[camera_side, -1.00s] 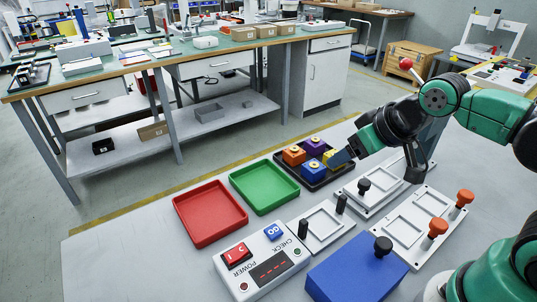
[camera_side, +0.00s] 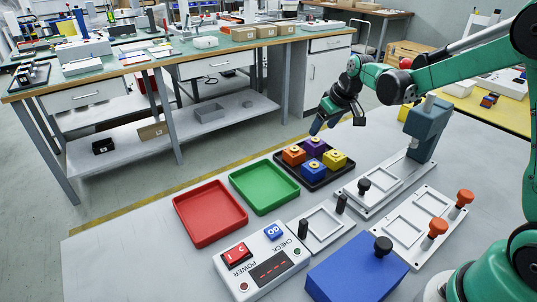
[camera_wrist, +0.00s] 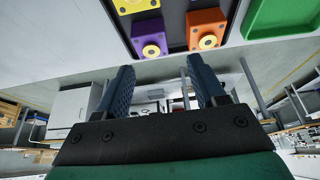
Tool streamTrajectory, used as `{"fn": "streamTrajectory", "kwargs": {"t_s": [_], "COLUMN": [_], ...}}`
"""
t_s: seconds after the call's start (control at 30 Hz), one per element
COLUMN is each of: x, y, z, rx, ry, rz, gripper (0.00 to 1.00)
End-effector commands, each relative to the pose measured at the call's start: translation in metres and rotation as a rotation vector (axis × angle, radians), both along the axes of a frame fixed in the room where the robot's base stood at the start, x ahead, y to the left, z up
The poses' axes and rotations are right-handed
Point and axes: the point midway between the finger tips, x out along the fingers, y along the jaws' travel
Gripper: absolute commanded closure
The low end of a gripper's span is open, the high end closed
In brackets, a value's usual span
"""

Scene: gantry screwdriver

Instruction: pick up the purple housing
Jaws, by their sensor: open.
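The purple housing (camera_side: 315,143) sits in the back right part of a black tray (camera_side: 283,172), behind the blue housing (camera_side: 313,168). In the wrist view the purple housing (camera_wrist: 150,37) shows a yellow ring on its face, between the yellow and orange housings. My gripper (camera_side: 335,124) is above and behind the tray's far edge, close to the purple housing but apart from it. In the wrist view its two dark fingers (camera_wrist: 158,80) are spread with nothing between them.
The orange housing (camera_side: 293,156) is left of the purple one and the yellow housing (camera_side: 335,159) is right of it. A green tray (camera_side: 264,188) and a red tray (camera_side: 210,213) lie to the left. White fixtures (camera_side: 412,216) with knobs stand to the right.

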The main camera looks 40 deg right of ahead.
Motion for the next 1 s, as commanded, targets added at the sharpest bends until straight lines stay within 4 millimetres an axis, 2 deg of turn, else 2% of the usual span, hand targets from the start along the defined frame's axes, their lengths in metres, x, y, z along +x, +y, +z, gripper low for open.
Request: {"fn": "streamTrajectory", "kwargs": {"t_s": [0.17, 0.6, 0.8, 1.0], "x": [0.009, 0.027, 0.030, 0.030], "y": [-0.012, -0.013, -0.012, -0.012], "z": [-0.018, -0.061, -0.070, -0.070], "rx": [0.005, 0.005, 0.005, 0.005], "ry": [0.015, 0.015, 0.015, 0.015], "rz": [0.001, 0.003, 0.003, 0.003], "gripper": [0.37, 0.37, 0.37, 0.37]}}
